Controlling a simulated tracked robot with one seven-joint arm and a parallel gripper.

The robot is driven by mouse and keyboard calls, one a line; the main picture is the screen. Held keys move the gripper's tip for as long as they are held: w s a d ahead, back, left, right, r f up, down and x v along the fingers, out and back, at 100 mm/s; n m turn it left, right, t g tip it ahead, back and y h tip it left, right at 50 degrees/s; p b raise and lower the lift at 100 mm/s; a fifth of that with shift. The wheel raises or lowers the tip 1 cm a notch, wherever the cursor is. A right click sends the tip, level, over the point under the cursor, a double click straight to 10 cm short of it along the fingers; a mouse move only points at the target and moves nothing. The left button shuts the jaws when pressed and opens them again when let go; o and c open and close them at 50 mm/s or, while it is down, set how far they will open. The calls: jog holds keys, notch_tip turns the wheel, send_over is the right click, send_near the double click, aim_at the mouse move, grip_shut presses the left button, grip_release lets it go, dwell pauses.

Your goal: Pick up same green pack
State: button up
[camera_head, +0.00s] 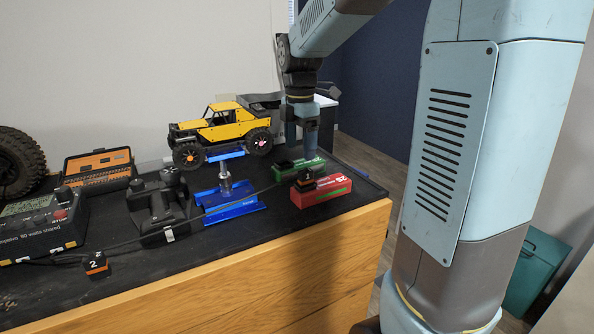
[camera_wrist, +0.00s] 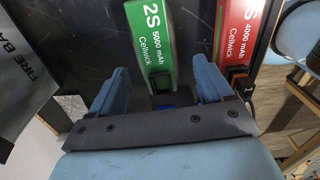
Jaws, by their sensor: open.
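The green pack (camera_head: 284,172) lies on the black bench top (camera_head: 340,176), behind the red pack (camera_head: 322,191). In the wrist view the green pack (camera_wrist: 155,36) carries the label "2S 5000 mAh Cellwick", and its near end reaches toward the space between the fingers. My gripper (camera_wrist: 158,84) is open, with one blue finger on each side of the green pack's near end. I cannot tell whether either finger touches it. In the head view my gripper (camera_head: 302,150) is over the green pack and hides part of it.
The red pack (camera_wrist: 236,35) lies just right of the green one, near the right finger. A blue stand (camera_head: 230,206), a yellow crawler (camera_head: 222,124), a black transmitter (camera_head: 160,208) and a charger (camera_head: 40,225) are to the left. The bench's wooden edge (camera_head: 250,275) is in front.

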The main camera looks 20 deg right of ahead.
aim_at(299, 163)
jog(key=shift+w+f, duration=0.15)
jog(key=shift+f, duration=1.15)
jog(key=shift+w+f, duration=0.15)
jog(key=shift+f, duration=1.15)
jog(key=shift+c, duration=0.4)
jog(key=c, duration=1.3)
jog(key=shift+r, duration=0.15)
